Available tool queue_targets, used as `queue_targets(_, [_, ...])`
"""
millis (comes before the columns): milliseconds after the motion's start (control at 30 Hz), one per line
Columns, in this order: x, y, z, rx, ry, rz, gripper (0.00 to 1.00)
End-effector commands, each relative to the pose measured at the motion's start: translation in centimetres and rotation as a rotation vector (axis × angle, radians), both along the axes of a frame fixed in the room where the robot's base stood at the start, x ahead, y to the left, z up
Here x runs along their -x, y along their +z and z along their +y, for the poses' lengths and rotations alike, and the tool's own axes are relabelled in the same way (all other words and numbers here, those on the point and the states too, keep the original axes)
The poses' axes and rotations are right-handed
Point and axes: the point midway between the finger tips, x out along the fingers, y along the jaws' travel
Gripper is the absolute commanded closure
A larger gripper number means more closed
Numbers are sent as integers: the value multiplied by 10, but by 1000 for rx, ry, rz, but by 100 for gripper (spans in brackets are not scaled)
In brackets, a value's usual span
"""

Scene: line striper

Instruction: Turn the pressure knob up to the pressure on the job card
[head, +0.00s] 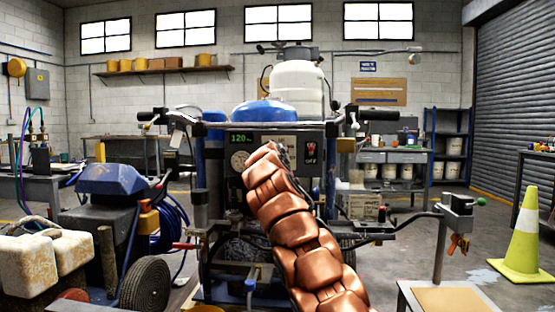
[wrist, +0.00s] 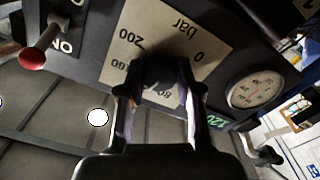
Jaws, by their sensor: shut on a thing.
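In the wrist view, the dark pressure knob (wrist: 160,70) sits in front of a pale scale plate (wrist: 125,68) marked in bar, seen upside down. My gripper (wrist: 160,92) is shut on the knob, one finger on each side. The knob's pointer cannot be made out. A round gauge (wrist: 254,91) sits beside the plate and also shows in the head view (head: 239,161). A green display (head: 240,138) seems to read 120. In the head view, my copper arm hides the knob and gripper. I cannot make out a job card.
A red-tipped lever (wrist: 33,58) stands near the knob; a red switch (head: 311,148) shows on the panel. The blue machine (head: 112,180) is at left, a green cone (head: 525,235) at right. A low table (head: 408,290) stands at front right.

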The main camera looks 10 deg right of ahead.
Motion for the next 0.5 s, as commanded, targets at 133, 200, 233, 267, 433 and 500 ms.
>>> queue_targets(133, [0, -1, 0, -45, 1, -14, 100])
queue_targets(200, [0, -1, 1, -58, 1, -19, 100])
queue_targets(233, [-1, -1, 1, -63, 1, -21, 100])
queue_targets(267, [-1, -1, 1, -67, 2, -21, 100])
queue_targets(433, [-1, -1, 1, -78, 2, -24, 100])
queue_targets(500, [-1, -1, 1, -80, 2, -25, 100])
